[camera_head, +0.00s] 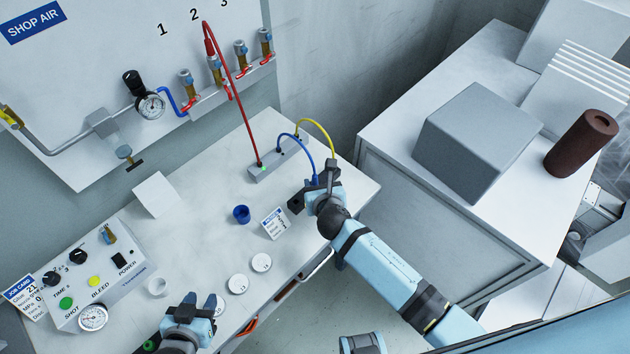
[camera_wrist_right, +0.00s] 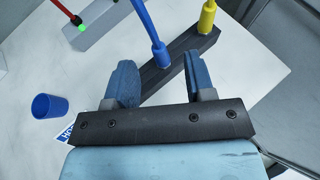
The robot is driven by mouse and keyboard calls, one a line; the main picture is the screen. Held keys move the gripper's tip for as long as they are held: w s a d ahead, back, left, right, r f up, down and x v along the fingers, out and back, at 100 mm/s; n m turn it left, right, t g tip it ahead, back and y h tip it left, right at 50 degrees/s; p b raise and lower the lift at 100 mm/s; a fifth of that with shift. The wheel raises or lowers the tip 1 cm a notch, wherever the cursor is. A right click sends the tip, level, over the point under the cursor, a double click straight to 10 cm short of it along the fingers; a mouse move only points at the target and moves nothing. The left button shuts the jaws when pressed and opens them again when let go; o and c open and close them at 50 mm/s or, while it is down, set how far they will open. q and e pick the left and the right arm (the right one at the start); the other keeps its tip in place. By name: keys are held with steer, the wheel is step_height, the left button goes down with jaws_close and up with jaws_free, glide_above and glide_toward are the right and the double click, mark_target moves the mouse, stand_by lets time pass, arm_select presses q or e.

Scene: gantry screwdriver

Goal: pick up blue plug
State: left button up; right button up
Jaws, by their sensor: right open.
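The blue plug (camera_wrist_right: 160,54) is at the end of the blue cable (camera_head: 304,144) and stands in a dark bar (camera_wrist_right: 180,62). In the right wrist view it shows between and just beyond my right gripper's fingertips (camera_wrist_right: 158,72). The fingers are apart, with no grip on it visible. In the head view my right gripper (camera_head: 315,189) is over the bar at the table's right side and hides most of the plug. A yellow plug (camera_wrist_right: 207,16) stands further along the bar. My left gripper (camera_head: 199,301) looks open and empty at the table's front edge.
A grey block (camera_head: 278,162) behind holds a red cable (camera_head: 234,100) beside a green light. A blue cup (camera_head: 241,214) and a small printed card (camera_head: 274,223) are left of my right gripper. The control box (camera_head: 100,275) stands at left.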

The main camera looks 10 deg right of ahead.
mark_target(316, 179)
steer(key=x, duration=0.4)
steer(key=shift+a+f, duration=0.1)
steer(key=shift+f, duration=0.05)
steer(key=shift+s, duration=0.1)
jaws_close()
